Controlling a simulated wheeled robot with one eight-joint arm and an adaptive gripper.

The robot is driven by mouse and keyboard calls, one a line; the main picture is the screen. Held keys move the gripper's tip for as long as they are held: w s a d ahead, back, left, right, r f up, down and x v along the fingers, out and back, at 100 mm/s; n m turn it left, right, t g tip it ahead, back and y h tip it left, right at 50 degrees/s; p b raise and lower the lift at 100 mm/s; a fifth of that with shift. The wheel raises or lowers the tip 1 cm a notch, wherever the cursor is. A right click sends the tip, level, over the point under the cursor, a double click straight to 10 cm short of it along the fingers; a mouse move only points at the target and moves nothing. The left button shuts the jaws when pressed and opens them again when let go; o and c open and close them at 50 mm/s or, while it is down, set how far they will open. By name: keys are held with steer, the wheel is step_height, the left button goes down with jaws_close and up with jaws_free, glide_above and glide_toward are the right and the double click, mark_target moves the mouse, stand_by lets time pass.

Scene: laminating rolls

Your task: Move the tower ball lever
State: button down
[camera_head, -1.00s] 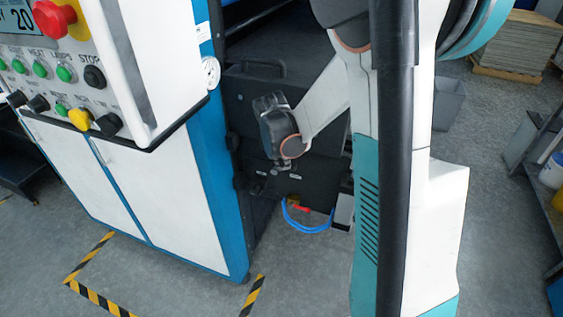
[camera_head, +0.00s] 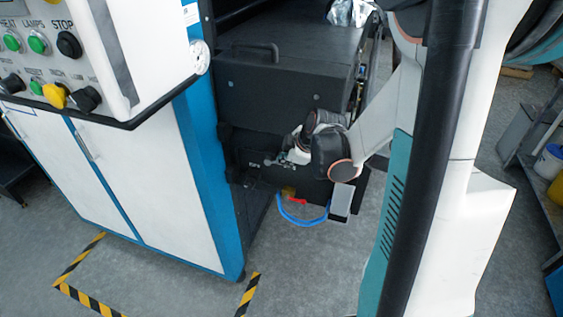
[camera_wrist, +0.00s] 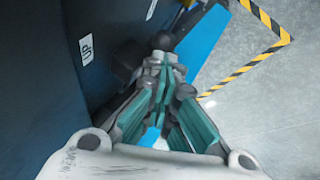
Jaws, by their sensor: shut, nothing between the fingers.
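In the wrist view, a dark round knob (camera_wrist: 163,41), which looks like the ball lever's end, shows just beyond my fingertips. The rest of the lever is hidden or too dark to tell, and I cannot tell whether the fingers touch it. My gripper (camera_wrist: 160,72), with teal finger pads, is shut and empty, pointing toward the knob. In the head view, my gripper (camera_head: 284,157) is small and partly hidden by my wrist. It is in front of the dark lower part of the machine (camera_head: 300,97), right of the blue frame post.
A white label reading "UP" (camera_wrist: 87,47) is on the dark panel. The control panel (camera_head: 130,50) juts out at upper left. Yellow-black tape (camera_head: 80,265) marks the floor. The grey floor in front is clear.

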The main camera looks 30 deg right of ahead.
steer(key=shift+s+d+f+m+t+y+b, duration=0.15)
steer(key=shift+f+t+y+b, duration=0.15)
steer(key=shift+f+b, duration=0.4)
steer(key=shift+s+d+f+m+t+y+b, duration=0.15)
steer(key=shift+f+t+b, duration=0.35)
steer(key=shift+b, duration=0.35)
steer(key=shift+s+d+f+t+y+b, duration=0.15)
steer(key=shift+f+t+y+b, duration=0.15)
steer(key=shift+f+b, duration=0.45)
steer(key=shift+a, duration=0.1)
